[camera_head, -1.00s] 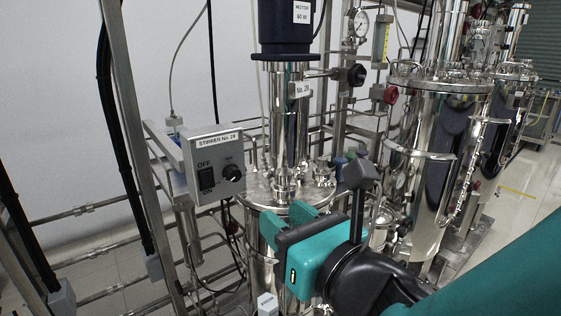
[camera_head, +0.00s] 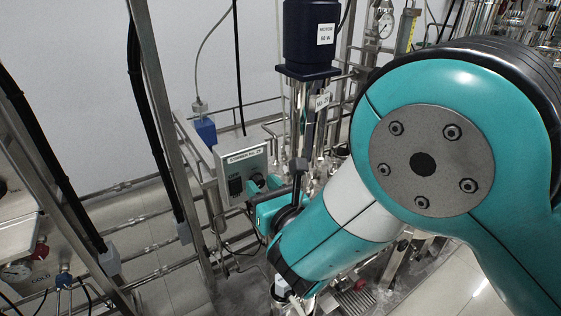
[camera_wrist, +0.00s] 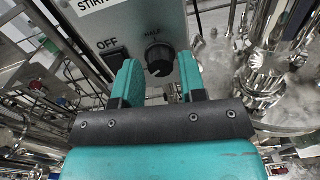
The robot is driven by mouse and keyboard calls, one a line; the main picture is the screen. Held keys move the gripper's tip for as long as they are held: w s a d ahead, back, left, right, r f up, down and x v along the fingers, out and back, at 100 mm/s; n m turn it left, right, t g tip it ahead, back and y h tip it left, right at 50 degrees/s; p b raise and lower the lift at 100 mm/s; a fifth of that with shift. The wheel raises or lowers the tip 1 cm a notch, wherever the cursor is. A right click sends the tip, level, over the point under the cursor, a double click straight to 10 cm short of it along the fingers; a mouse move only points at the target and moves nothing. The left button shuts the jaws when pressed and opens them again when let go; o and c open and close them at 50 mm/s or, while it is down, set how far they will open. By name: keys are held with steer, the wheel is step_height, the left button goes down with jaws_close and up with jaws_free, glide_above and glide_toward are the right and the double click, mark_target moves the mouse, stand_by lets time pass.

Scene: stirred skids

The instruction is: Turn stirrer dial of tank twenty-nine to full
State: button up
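The stirrer control box (camera_head: 262,158) hangs beside a steel tank; its label ends in a number I cannot read surely, and the wrist view cuts the label off. The black dial (camera_wrist: 158,58) is on the box's grey face (camera_wrist: 140,17) below the word HALF, with a pale pointer mark near its top. A black switch (camera_wrist: 112,60) marked OFF is to its left. My gripper (camera_wrist: 158,80) is open. Its two teal fingers frame the dial left and right in the wrist view; contact cannot be told. In the head view my gripper (camera_head: 260,198) is at the box's front.
A dark blue motor (camera_head: 311,35) with a steel column stands right of the box. Upright rails (camera_head: 160,120) and hoses are at the left. Pipes run below and behind the box. More steel vessels and fittings (camera_wrist: 265,70) stand close at the right.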

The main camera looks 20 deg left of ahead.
steer(key=shift+w+a, duration=0.15)
steer(key=shift+w, duration=0.05)
steer(key=shift+c, duration=0.2)
steer(key=c, duration=0.6)
steer(key=shift+m, duration=0.3)
